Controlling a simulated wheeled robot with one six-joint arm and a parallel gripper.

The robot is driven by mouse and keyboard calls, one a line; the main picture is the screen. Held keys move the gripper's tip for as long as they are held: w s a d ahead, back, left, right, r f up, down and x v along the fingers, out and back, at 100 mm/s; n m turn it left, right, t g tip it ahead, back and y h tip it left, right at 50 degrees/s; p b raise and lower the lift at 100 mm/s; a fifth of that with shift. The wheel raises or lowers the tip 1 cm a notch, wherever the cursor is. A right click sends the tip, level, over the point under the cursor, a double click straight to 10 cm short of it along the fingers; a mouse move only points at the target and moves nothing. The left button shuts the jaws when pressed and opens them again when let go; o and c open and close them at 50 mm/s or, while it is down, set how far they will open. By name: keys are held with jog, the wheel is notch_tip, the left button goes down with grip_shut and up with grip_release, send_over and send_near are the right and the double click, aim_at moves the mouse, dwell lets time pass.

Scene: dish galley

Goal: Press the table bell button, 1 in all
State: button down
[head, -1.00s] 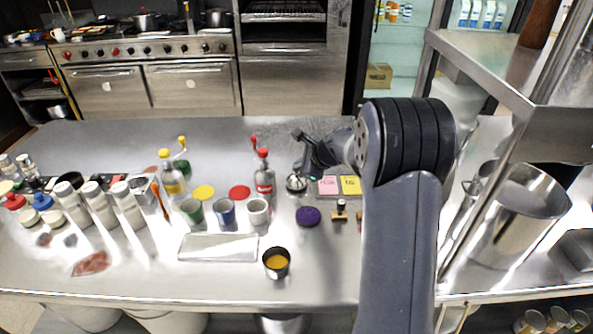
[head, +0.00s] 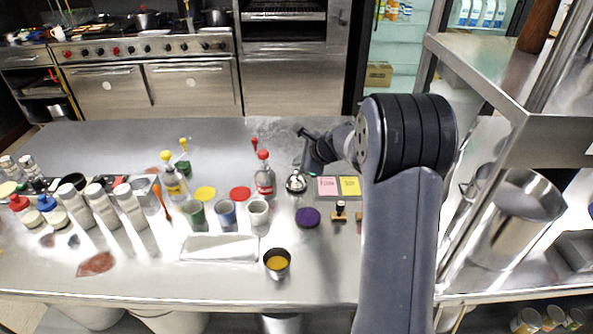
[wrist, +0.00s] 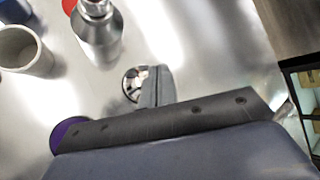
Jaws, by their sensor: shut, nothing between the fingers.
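The table bell (head: 296,184) is a small chrome dome on the steel counter, right of the red-capped bottle. It also shows in the wrist view (wrist: 131,84), partly hidden behind the fingers. My gripper (head: 303,167) is shut and empty, pointing down just above the bell and slightly to its right. In the wrist view the closed fingertips (wrist: 156,72) overlap the bell's right side. I cannot tell whether they touch it.
A red-capped bottle (head: 264,178) and a white cup (head: 258,211) stand left of the bell. A purple disc (head: 308,217) lies in front. Pink (head: 328,187) and yellow (head: 349,186) notes lie to its right. The counter behind is clear.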

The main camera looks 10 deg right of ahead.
notch_tip(320, 180, up, 5)
jog(key=p, duration=0.3)
jog(key=shift+f+p, duration=0.1)
jog(key=shift+p, duration=0.25)
dwell(0.4)
